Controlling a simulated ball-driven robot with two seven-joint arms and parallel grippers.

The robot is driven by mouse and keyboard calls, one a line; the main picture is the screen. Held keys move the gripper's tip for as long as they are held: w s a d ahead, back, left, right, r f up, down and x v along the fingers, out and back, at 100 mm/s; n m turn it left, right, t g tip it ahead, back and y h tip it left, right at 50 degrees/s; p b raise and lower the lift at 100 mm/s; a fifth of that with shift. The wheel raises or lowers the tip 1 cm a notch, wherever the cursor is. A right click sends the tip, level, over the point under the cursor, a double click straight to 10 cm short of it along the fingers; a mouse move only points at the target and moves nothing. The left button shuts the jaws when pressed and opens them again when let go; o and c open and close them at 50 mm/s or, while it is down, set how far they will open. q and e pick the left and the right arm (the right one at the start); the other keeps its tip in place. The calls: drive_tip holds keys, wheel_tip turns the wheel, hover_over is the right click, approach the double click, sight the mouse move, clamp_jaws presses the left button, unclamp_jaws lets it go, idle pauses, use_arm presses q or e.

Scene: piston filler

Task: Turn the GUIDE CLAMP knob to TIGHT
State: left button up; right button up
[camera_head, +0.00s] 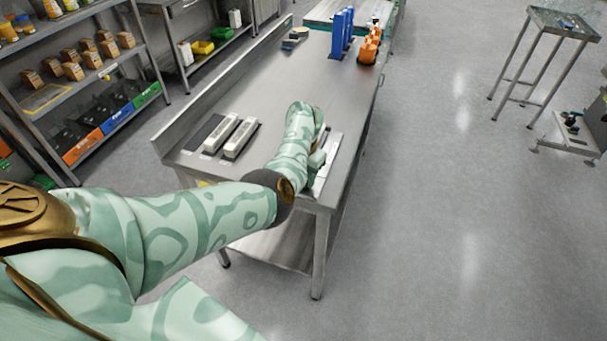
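I cannot make out a GUIDE CLAMP knob or its TIGHT mark in the head view. My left arm comes in from the left and reaches over the near end of a steel table (345,92). My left gripper (317,161) is small and partly covered by my own wrist, over a pale flat plate (328,172) at the table's right edge. I cannot tell whether its fingers are open or whether it touches anything. My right gripper is not in view.
Two pale bar-shaped items (232,137) lie on the table left of my wrist. Blue upright holders (342,32) and orange items (369,47) stand at the far end. A shelf rack (75,88) is at left. A small steel stand (548,50) is at right. The floor between is clear.

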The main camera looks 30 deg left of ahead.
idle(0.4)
use_arm(q)
drive_tip(key=o, duration=1)
drive_tip(key=shift+r, duration=0.1)
wheel_tip(320, 180, up, 16)
drive_tip(key=p, duration=0.6)
